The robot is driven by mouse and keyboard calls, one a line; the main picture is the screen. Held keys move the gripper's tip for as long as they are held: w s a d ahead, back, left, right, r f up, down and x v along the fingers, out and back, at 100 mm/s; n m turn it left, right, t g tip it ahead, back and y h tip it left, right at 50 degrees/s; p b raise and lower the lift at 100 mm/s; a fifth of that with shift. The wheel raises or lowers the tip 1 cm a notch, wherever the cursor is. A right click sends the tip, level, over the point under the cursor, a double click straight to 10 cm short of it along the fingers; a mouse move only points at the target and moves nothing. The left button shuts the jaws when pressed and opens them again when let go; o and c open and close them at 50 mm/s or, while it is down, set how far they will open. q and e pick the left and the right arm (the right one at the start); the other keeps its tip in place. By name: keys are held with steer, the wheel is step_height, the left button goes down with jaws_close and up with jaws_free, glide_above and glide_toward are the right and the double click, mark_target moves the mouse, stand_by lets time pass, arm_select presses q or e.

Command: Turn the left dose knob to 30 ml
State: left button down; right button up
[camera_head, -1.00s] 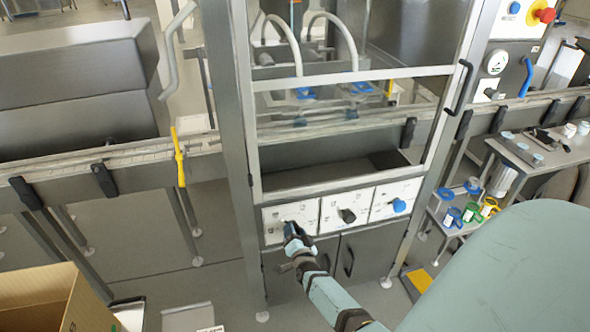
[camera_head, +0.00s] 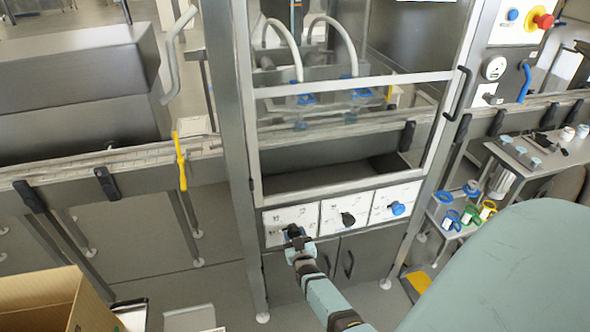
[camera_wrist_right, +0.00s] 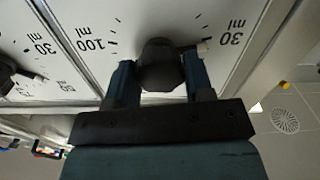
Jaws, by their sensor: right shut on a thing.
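The left dose knob (camera_wrist_right: 160,66) is black and sits on a white dial panel (camera_head: 277,219) at the lower left of the machine's front. My right gripper (camera_head: 295,237) reaches it from below and largely hides it in the head view. In the wrist view, the two fingers of my right gripper (camera_wrist_right: 158,72) lie on either side of the knob, shut on it. The knob's white-tipped pointer points right in that view, at or very near the 30 ml label (camera_wrist_right: 232,31). The 100 ml label (camera_wrist_right: 92,38) is on the opposite side. My left gripper is out of view.
A second black knob (camera_head: 347,219) and a blue knob (camera_head: 397,208) sit on panels to the right. Cabinet doors (camera_head: 361,263) are below, and a glazed door frame (camera_head: 350,77) is above. An open cardboard box (camera_head: 40,300) stands at the lower left.

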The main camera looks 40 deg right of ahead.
steer(key=shift+n, duration=0.6)
steer(key=o, duration=0.9)
steer(key=shift+s, duration=0.15)
